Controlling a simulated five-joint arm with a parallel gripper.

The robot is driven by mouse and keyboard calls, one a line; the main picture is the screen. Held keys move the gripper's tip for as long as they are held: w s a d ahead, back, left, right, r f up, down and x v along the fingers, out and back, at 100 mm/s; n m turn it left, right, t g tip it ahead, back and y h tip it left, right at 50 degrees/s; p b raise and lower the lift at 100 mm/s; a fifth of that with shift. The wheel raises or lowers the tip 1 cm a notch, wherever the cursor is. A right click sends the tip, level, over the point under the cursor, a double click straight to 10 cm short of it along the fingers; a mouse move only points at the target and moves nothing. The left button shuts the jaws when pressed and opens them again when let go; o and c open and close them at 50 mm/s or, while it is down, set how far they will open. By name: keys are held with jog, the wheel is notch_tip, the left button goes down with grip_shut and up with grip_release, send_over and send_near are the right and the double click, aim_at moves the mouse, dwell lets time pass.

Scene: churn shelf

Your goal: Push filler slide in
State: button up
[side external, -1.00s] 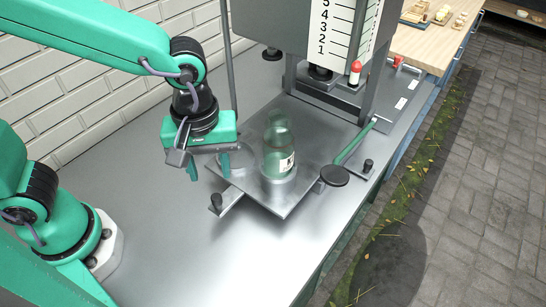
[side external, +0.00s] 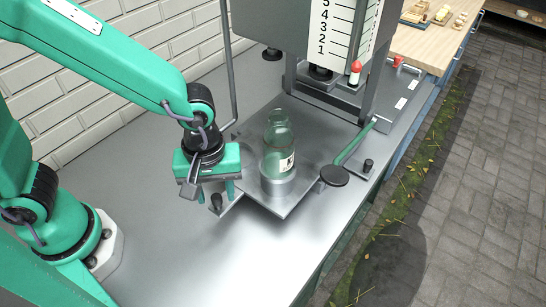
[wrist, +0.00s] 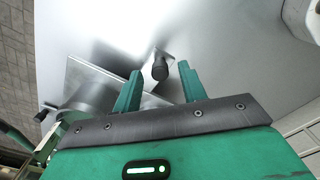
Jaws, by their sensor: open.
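The filler slide (side external: 290,208) is a flat grey metal plate extending from under the filler, with a black knob on a rod at its front left (side external: 216,203) and another at its right (side external: 367,166). A clear green glass bottle (side external: 278,142) stands upright in a round holder (side external: 278,183) on the plate. My gripper (side external: 211,192) is open and empty at the slide's left front, by the left knob. In the wrist view the knob (wrist: 160,70) shows between my two open fingertips; whether they touch it I cannot tell. The wrist view also shows the slide's plate (wrist: 85,75).
The filler column with a numbered scale (side external: 335,30) stands behind the slide. A green-handled lever with a black disc (side external: 334,176) lies right of the bottle. A grey upright rod (side external: 229,60) stands at the left. The steel bench (side external: 150,230) is clear in front and left.

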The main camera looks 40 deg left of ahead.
jog(key=shift+f, duration=0.45)
grip_shut()
jog(key=shift+w, duration=0.1)
send_near(253, 169)
jog(key=shift+w+d+f, duration=0.2)
jog(key=shift+w+f, duration=0.2)
jog(key=shift+f, duration=0.45)
jog(key=shift+w+d+f, duration=0.15)
jog(key=shift+w+f, duration=0.3)
jog(key=shift+f, duration=0.45)
jog(key=shift+w+d+f, duration=0.2)
jog(key=shift+w+f, duration=0.2)
jog(key=shift+f, duration=0.45)
jog(key=shift+c, duration=0.5)
grip_release()
jog(key=shift+o, duration=0.5)
jog(key=shift+s+a, duration=0.1)
